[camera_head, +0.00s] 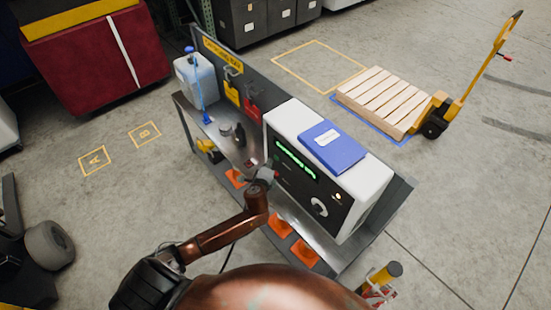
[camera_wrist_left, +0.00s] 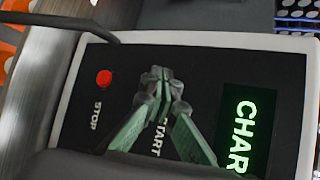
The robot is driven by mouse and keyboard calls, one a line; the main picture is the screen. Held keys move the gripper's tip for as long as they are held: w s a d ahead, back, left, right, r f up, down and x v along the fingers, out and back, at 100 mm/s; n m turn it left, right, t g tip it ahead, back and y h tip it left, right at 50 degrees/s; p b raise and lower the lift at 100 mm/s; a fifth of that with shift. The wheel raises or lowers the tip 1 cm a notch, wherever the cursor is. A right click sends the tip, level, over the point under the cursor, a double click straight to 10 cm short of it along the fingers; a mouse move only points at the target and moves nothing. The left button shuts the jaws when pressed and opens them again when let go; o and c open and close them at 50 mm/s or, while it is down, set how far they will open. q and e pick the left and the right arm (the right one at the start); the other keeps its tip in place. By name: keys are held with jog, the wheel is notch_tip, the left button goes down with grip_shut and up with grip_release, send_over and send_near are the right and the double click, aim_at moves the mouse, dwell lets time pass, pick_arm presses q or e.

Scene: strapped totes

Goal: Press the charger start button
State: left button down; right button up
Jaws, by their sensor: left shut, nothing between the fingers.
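The charger (camera_head: 368,205) is a white box with a black front panel, standing on the metal bench. Its panel has a lit green display, a round knob (camera_head: 320,207) and a small lit lamp. My left gripper (camera_head: 266,175) is at the left part of this panel. In the left wrist view the gripper (camera_wrist_left: 163,80) is shut and empty, its fingertips over the panel above the START label (camera_wrist_left: 161,138). The start button itself is hidden behind the fingertips; I cannot tell whether they touch it. A red stop button (camera_wrist_left: 104,78) sits beside them, above the STOP label. The display (camera_wrist_left: 243,130) shows "CHAR" in green.
A blue binder (camera_head: 333,146) lies on the charger. A jug (camera_head: 196,78) and small items stand on the bench's left end. Orange cones (camera_head: 280,226) are on the lower shelf. A wooden pallet (camera_head: 383,100) with a yellow pallet jack stands behind. Open floor lies right.

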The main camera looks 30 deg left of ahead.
pick_arm(q)
jog(key=s, duration=0.1)
jog(key=s+a+p, duration=0.1)
jog(key=s, duration=0.1)
jog(key=s+a+p, duration=0.1)
jog(key=shift+s, duration=0.3)
dwell(0.6)
jog(key=s+a+f+n+g, duration=0.1)
jog(key=s+f+n+g, duration=0.1)
jog(key=s+f, duration=0.65)
jog(key=s+a+f+n+g+h, duration=0.1)
jog(key=s+a+f+n+g, duration=0.15)
jog(key=f, duration=1.05)
jog(key=s+a+f+n+g, duration=0.1)
jog(key=s+f+n+g, duration=0.15)
jog(key=s+f, duration=0.6)
jog(key=s+d+f+n+g+h, duration=0.1)
jog(key=s+d+f+n, duration=0.2)
jog(key=s+f, duration=0.4)
jog(key=s+d+f+n+g+b, duration=0.1)
jog(key=s+f, duration=0.6)
jog(key=s, duration=1)
jog(key=s+d+f+n+g+h, duration=0.1)
jog(key=s+d+f+n+g, duration=0.1)
jog(key=s+d+f+n, duration=0.3)
jog(key=s+f, duration=0.3)
jog(key=s, duration=0.4)
jog(key=shift+s+n+h+b, duration=0.3)
jog(key=shift+n+b, duration=0.05)
jog(key=shift+n, duration=0.05)
